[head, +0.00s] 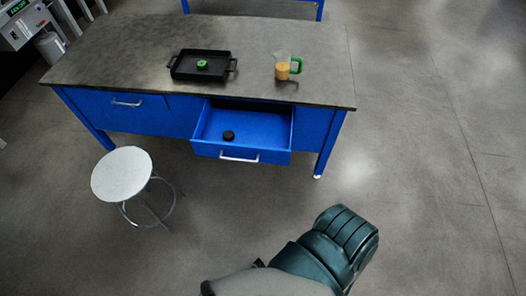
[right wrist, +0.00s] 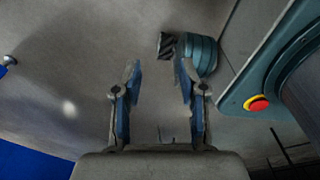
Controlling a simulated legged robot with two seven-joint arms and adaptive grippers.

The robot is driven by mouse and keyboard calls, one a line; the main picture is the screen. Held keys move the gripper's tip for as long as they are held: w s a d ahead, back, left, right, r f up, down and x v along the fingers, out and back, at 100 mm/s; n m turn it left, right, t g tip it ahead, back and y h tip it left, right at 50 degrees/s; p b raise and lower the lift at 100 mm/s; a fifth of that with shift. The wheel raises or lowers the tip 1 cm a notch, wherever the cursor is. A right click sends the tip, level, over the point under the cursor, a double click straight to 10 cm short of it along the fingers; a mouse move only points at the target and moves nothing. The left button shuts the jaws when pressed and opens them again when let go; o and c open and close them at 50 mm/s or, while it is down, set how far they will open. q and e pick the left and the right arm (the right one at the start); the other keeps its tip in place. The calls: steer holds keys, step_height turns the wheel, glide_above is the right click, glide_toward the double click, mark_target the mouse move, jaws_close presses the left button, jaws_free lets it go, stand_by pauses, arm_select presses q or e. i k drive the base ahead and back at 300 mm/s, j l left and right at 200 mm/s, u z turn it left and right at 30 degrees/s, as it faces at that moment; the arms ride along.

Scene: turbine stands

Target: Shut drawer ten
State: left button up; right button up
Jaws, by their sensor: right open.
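An open blue drawer (head: 241,154) with a pale handle (head: 239,158) juts from the front of the blue workbench, right of centre in the head view. A small black round thing (head: 228,135) lies inside it. I see no readable number on the drawer. My right gripper (right wrist: 158,75) is open and empty in the right wrist view, with bare floor between its fingers. A blue surface (right wrist: 28,162) shows at the lower left there; I cannot tell which part it is. The head view shows neither gripper, so the right one's distance to the drawer is unclear. My left gripper is out of view.
The workbench's grey top (head: 130,60) bears a black tray (head: 201,74) with a green round thing and a jug (head: 282,66) of orange contents. A shut drawer (head: 125,104) is at left. A white stool (head: 122,174) stands in front. Floor at right is clear.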

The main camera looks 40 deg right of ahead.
mark_target(260, 137)
steer(key=z, duration=1.1)
